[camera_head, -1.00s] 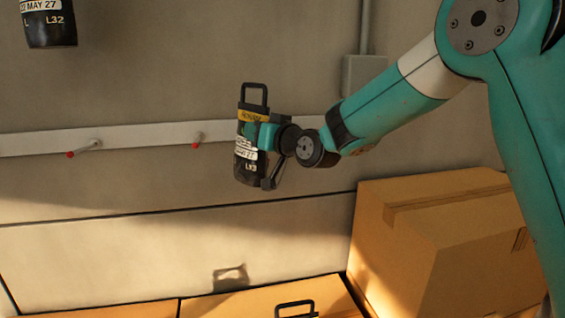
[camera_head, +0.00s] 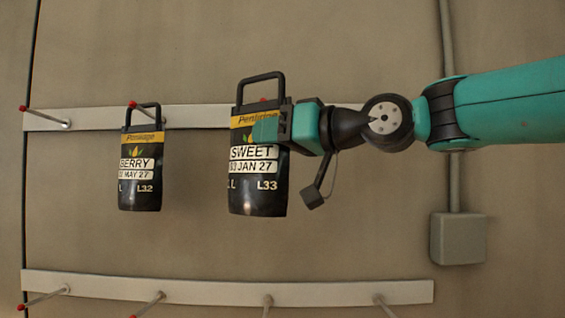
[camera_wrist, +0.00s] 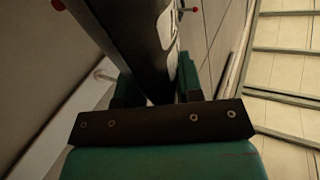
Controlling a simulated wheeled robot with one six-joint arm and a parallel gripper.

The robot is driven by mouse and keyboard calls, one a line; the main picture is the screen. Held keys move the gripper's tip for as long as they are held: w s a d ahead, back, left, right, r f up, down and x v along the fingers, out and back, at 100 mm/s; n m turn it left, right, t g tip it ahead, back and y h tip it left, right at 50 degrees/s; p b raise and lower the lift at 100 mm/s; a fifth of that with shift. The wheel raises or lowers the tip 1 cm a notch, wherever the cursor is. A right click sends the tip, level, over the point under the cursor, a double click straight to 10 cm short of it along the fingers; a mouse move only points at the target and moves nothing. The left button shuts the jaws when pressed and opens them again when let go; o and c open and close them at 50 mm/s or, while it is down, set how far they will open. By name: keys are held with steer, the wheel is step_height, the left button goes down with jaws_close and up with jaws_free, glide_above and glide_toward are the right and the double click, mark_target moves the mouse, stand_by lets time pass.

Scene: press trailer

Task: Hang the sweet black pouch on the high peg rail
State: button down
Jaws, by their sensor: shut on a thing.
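The sweet black pouch (camera_head: 258,190) has a yellow band, a "SWEET" label and a loop handle on top. My gripper (camera_head: 270,130) is shut on its upper right side and holds it upright. The handle is in front of the high peg rail (camera_head: 205,117), rising above it. A red peg tip (camera_head: 263,100) shows within the handle's outline; I cannot tell whether the peg passes through the loop. The wrist view shows the dark pouch (camera_wrist: 140,45) between the jaws, with red tips on either side.
A black "BERRY" pouch (camera_head: 139,185) hangs on the high rail to the left. A bare peg (camera_head: 45,116) is at the rail's left end. A lower peg rail (camera_head: 220,287) has several bare pegs. A grey box and conduit (camera_head: 457,238) are on the wall at right.

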steer(key=shift+s+r, duration=0.1)
steer(key=shift+r, duration=0.45)
steer(key=shift+w+f+p, duration=0.2)
steer(key=shift+w+p, duration=1.2)
steer(key=shift+w, duration=0.75)
steer(key=shift+f, duration=0.1)
steer(key=shift+w, duration=0.15)
steer(key=shift+w+d+n, duration=0.2)
steer(key=shift+w+n, duration=0.05)
steer(key=shift+n, duration=0.05)
steer(key=shift+w, duration=0.2)
